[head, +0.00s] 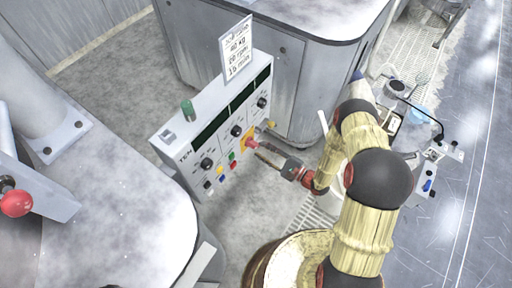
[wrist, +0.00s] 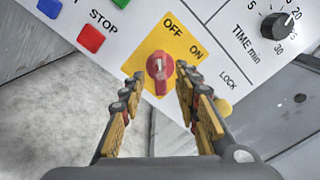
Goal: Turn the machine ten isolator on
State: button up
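The machine ten isolator is a red rotary knob (wrist: 160,66) on a yellow plate (wrist: 178,44) marked OFF and ON. Its white mark points up in the wrist view, roughly toward OFF rather than ON. In the head view the red knob (head: 250,143) is on the front of the control box (head: 205,128) labelled TEN. My gripper (wrist: 159,80) is open, with one finger on each side of the knob in the picture. It also shows in the head view (head: 265,151), just in front of the knob. I cannot tell whether the fingers touch it.
A red STOP button (wrist: 91,39), a blue button (wrist: 49,7) and a TIME dial (wrist: 281,25) share the panel. A placard (head: 236,50) stands above the box. A grey cabinet (head: 290,70) is behind, and a large platen (head: 100,190) is at left.

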aim_at(257, 147)
jog(key=shift+b+x, duration=0.45)
jog(key=shift+x, duration=1.6)
jog(key=c, duration=0.8)
grip_shut()
